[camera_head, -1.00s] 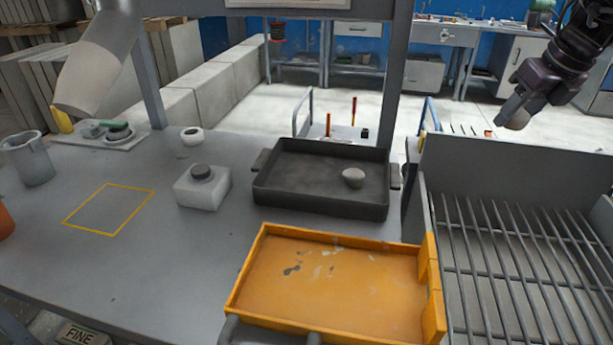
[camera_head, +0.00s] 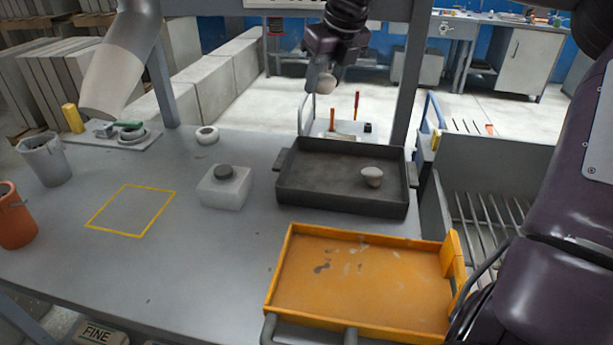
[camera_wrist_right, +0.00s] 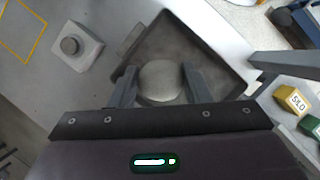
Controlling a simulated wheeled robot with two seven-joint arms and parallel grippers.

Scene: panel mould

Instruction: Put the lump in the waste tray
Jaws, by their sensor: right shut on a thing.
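A pale lump (camera_head: 326,82) is between the fingertips of my right gripper (camera_head: 325,75), which is shut on it. Another pale lump (camera_head: 372,177) lies in the right part of that tray. My left gripper is not in view.
An orange mould (camera_head: 350,275) lies in front of the tray, with a slatted rack (camera_head: 485,210) to the right. A white block with a dark knob (camera_head: 224,187) stands left of the tray. A grey pitcher (camera_head: 44,160) and an orange can (camera_head: 14,218) stand farther left.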

